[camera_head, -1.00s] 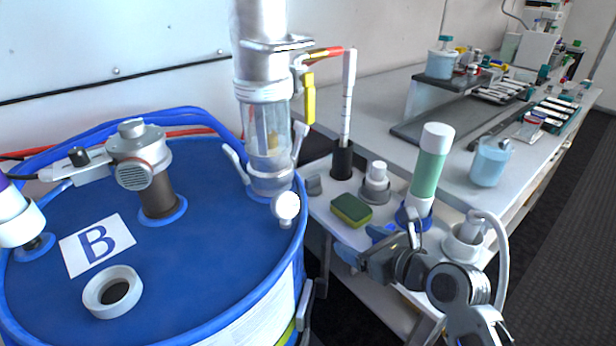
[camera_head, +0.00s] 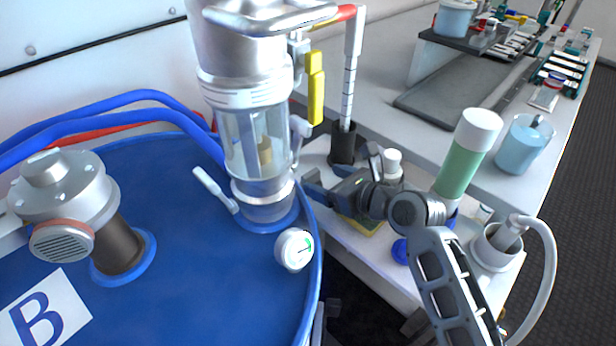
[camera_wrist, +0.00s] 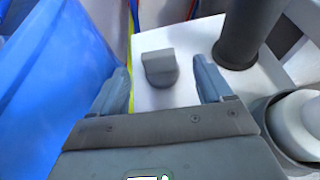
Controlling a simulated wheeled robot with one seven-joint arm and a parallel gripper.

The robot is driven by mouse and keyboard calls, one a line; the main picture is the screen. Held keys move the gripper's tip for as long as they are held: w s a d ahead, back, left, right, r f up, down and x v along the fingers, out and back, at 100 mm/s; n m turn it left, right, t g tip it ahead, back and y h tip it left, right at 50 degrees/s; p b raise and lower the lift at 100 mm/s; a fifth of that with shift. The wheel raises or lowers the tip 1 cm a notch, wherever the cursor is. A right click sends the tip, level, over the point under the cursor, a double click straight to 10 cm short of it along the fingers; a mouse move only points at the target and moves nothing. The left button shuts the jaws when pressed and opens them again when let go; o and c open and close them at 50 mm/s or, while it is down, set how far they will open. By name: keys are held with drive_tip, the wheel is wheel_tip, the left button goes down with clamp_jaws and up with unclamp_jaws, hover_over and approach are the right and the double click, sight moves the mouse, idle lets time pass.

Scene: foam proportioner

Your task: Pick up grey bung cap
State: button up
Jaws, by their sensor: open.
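The grey bung cap (camera_wrist: 160,67) stands on the white bench top in the wrist view, a small grey block with a rounded front. My gripper (camera_wrist: 161,88) is open, with one finger to each side of the cap's line.
A dark holder (camera_head: 343,145) with a graduated tube is just behind my gripper. A sponge (camera_head: 362,228) is partly under my arm. A green-and-white bottle (camera_head: 467,150) stands to the right.

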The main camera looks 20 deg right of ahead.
sight(313, 175)
drive_tip(key=shift+r+x, duration=0.2)
drive_tip(key=shift+x, duration=2.95)
drive_tip(key=shift+a, duration=0.1)
drive_tip(key=shift+c, duration=0.2)
